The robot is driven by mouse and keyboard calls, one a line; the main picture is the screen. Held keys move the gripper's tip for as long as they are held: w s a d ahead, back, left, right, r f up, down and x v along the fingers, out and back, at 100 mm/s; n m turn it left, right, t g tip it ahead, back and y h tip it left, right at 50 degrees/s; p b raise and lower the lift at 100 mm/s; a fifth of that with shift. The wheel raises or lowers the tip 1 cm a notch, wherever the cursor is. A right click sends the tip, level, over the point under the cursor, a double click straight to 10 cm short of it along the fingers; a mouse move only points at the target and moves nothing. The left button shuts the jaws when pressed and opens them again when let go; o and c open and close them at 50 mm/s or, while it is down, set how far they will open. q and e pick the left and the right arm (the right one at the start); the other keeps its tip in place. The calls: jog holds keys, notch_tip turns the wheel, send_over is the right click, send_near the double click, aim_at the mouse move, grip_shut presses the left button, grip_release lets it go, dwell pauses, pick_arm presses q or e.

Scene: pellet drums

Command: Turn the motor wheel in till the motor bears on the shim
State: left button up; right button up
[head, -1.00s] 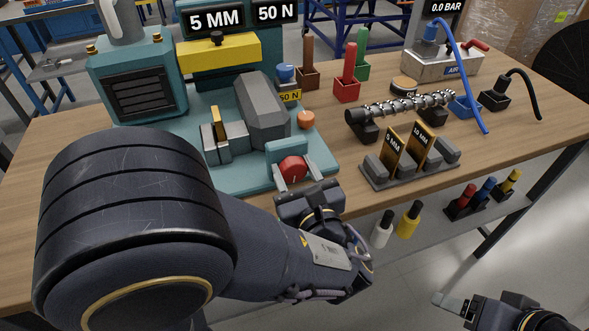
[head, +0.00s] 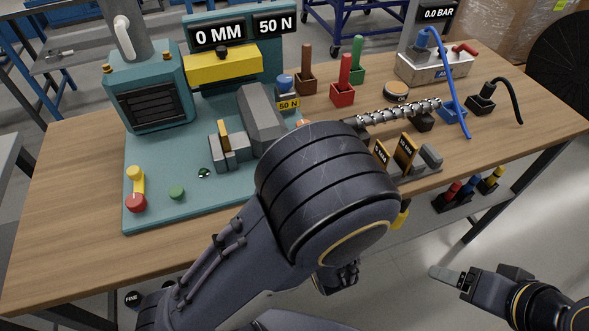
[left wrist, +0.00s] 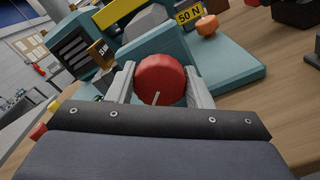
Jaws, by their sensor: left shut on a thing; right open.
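The red motor wheel (left wrist: 160,80) sits between the two grey fingers of my left gripper (left wrist: 160,72), which is shut on it, in the left wrist view. A teal block (left wrist: 153,50) is behind the wheel. In the head view my left arm hides the wheel and gripper. The gold shim (head: 223,136) stands upright in grey blocks (head: 232,156) on the teal machine (head: 170,205); it also shows in the left wrist view (left wrist: 101,53). Whether the motor touches the shim I cannot tell. My right gripper (head: 447,276) is open and empty, away from the bench.
The displays read 0 MM (head: 217,33) and 50 N (head: 274,24). A shim rack (head: 420,172), partly hidden by my left arm, a steel screw (head: 400,112) and coloured holders stand to the right.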

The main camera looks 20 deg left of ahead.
pick_arm(q)
jog(key=shift+m+p, duration=0.75)
jog(key=shift+m, duration=0.05)
jog(key=o, duration=1)
jog(key=shift+d, duration=0.1)
jog(key=b+v, duration=0.1)
jog(key=v, duration=0.6)
jog(key=shift+s+d, duration=0.2)
jog(key=shift+s, duration=0.1)
jog(key=shift+a, duration=0.1)
